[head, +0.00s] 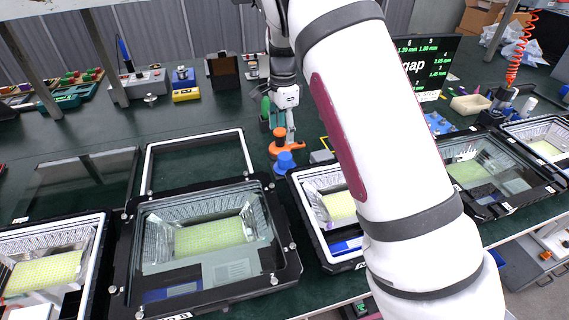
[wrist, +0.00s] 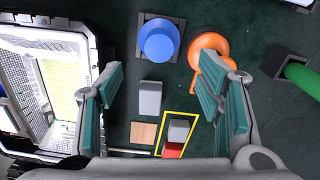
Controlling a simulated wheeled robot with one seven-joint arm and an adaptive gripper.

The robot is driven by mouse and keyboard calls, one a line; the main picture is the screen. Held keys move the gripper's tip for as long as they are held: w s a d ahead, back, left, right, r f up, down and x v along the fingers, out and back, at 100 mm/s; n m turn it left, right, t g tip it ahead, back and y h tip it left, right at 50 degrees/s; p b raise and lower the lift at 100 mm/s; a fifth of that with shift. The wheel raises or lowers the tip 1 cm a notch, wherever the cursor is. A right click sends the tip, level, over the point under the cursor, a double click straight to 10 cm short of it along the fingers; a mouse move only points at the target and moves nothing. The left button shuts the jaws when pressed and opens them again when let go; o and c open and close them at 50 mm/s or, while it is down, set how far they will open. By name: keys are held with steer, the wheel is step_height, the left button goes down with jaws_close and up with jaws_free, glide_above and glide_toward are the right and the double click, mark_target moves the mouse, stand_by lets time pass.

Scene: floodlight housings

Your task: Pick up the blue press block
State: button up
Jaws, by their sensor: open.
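The blue press block (wrist: 159,40) has a round blue top and stands on a dark grey square base in the upper middle of the wrist view. In the head view it is the small blue piece (head: 285,163) on the dark green table, just in front of an orange item. In the head view my gripper (head: 289,132) hangs over the table behind the blue block. The block lies beyond the fingertips in the wrist view, apart from both.
The orange rounded item (wrist: 208,47) sits right of the block, close to the right finger. Grey blocks (wrist: 150,98), a tan square and a yellow outlined area (wrist: 163,140) lie below. An open floodlight housing (wrist: 95,60) stands left; a green cylinder (wrist: 302,77) is right.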

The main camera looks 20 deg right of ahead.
mark_target(285, 156)
steer(key=f, duration=1.1)
steer(key=shift+d+f, duration=0.1)
steer(key=shift+d, duration=0.15)
steer(key=shift+c, duration=0.5)
steer(key=c, duration=1.3)
